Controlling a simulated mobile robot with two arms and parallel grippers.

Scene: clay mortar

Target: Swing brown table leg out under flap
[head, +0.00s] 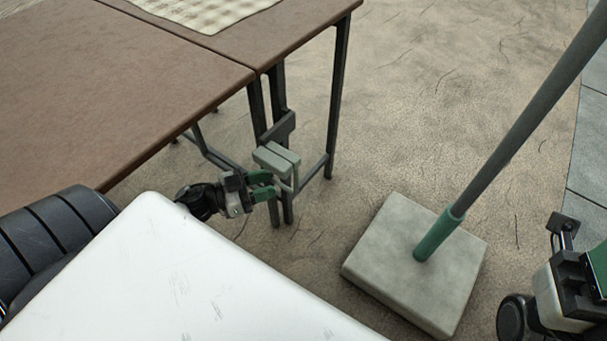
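The brown table has a top in two parts that meet at a narrow seam: a left part (110,85) and a right part (300,25). I cannot tell from this view which part is the flap. Dark metal legs stand close together below the seam, among them a leg (277,90). A light grey block-like handle (272,161) is beside these legs. My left gripper (277,187) is at the handle, its green fingers a little apart. Whether they hold its thin lower part is unclear. My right gripper (575,285) is partly cut off at the right edge, with its fingertips unclear.
A square stone base (375,260) with a slanting grey pole (530,115) stands on the floor, right of the table. A checked cloth (205,10) lies on the right tabletop. The sandy floor (430,100) behind the base is clear.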

